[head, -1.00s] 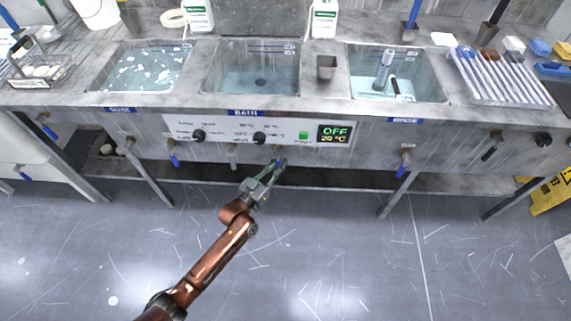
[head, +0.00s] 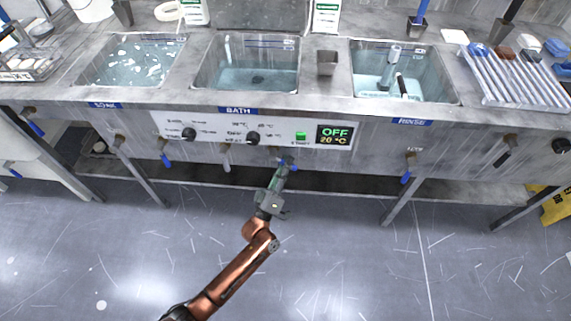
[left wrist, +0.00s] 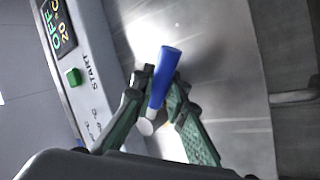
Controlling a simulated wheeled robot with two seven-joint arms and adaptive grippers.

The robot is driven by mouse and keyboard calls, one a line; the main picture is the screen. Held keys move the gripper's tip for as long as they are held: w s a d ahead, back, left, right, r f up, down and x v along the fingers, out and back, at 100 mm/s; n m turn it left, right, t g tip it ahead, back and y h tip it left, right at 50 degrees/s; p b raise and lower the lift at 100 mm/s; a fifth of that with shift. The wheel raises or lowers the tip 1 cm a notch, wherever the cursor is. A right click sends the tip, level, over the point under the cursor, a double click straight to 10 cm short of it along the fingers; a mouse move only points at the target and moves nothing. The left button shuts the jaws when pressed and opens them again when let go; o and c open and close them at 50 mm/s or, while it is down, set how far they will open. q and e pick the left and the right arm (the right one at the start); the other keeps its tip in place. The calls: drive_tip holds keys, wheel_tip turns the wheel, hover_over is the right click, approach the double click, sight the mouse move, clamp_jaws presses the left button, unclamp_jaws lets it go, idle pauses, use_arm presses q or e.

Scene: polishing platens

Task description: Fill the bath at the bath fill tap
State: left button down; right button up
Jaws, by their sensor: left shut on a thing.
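The bath fill tap's blue handle (head: 293,167) is on the front panel below the start button, mostly hidden by my gripper. My left gripper (head: 284,164) is at that tap, its fingers shut around the handle. In the left wrist view the blue handle (left wrist: 163,75) sticks out between the green-padded fingers (left wrist: 155,108). My right gripper is not in view.
The soak sink (head: 135,67) is left and the rinse sink (head: 400,75) right. The panel display (head: 334,135) reads OFF, 20 °C, beside a green start button (head: 301,136). Other blue-handled taps (head: 407,175) line the front. The floor before the bench is clear.

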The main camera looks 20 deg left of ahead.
use_arm(q)
drive_tip(key=shift+d+r+n+y, duration=0.1)
drive_tip(key=shift+n+y, duration=0.3)
drive_tip(key=shift+n, duration=0.4)
drive_tip(key=c, duration=2.2)
unclamp_jaws()
drive_tip(key=shift+r, duration=0.1)
drive_tip(key=v, duration=1.2)
drive_tip(key=shift+w+f, duration=0.15)
drive_tip(key=shift+f, duration=0.05)
